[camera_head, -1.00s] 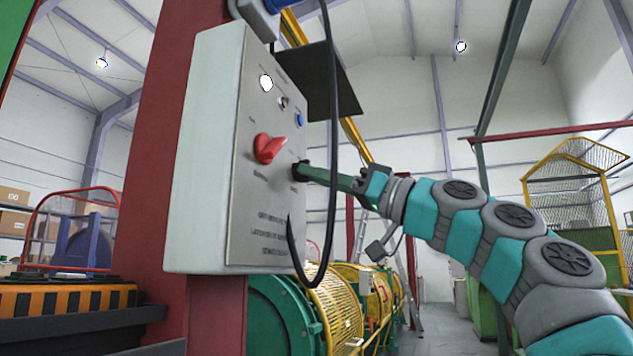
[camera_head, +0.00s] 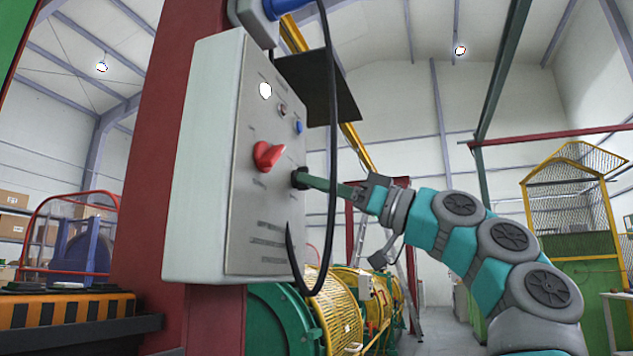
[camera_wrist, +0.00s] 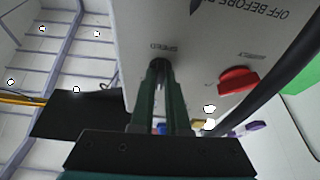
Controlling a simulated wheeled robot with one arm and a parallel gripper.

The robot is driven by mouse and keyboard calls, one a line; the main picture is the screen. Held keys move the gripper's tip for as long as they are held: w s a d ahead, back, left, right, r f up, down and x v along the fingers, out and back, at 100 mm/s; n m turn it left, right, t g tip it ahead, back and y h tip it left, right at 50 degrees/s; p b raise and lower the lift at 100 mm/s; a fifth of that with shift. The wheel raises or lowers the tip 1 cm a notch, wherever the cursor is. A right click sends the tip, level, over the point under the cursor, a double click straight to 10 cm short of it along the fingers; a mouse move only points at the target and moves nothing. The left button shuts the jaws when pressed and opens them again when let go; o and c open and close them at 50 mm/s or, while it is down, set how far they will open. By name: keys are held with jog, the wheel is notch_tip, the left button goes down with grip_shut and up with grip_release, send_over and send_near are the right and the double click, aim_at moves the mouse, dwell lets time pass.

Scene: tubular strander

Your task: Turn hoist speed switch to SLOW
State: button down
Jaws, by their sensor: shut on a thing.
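The hoist control box (camera_head: 205,165) is a pale grey cabinet with a metal front panel, mounted on a red column. A small black switch (camera_head: 297,178) sits low on the right of the panel. The wrist view shows a "SPEED" label (camera_wrist: 168,48) beside it. My gripper (camera_head: 306,180) has thin green fingers, also seen in the wrist view (camera_wrist: 158,75), and is shut on this switch at the panel face. The fingers hide most of the knob, and I cannot read its pointer position.
A large red rotary knob (camera_head: 268,155) is left of my gripper, also in the wrist view (camera_wrist: 238,80). A white lamp (camera_head: 265,90) and blue button (camera_head: 299,127) are above. A black cable (camera_head: 333,130) hangs close to my fingers.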

jog(key=shift+w+r+n+g+p, duration=0.15)
jog(key=shift+n+g+p, duration=0.7)
jog(key=shift+n, duration=0.65)
jog(key=shift+d+n+g+y+p, duration=0.15)
jog(key=shift+n+g+p, duration=0.4)
jog(key=shift+n+p, duration=0.55)
jog(key=shift+n+g+y+p, duration=0.15)
jog(key=shift+n+g+p, duration=0.35)
jog(key=shift+n+p, duration=0.55)
jog(key=shift+n, duration=0.45)
jog(key=c, duration=0.9)
grip_release()
jog(key=w+b+v, duration=0.1)
jog(key=v, duration=0.6)
jog(key=shift+s+d, duration=0.35)
jog(key=shift+s, duration=0.1)
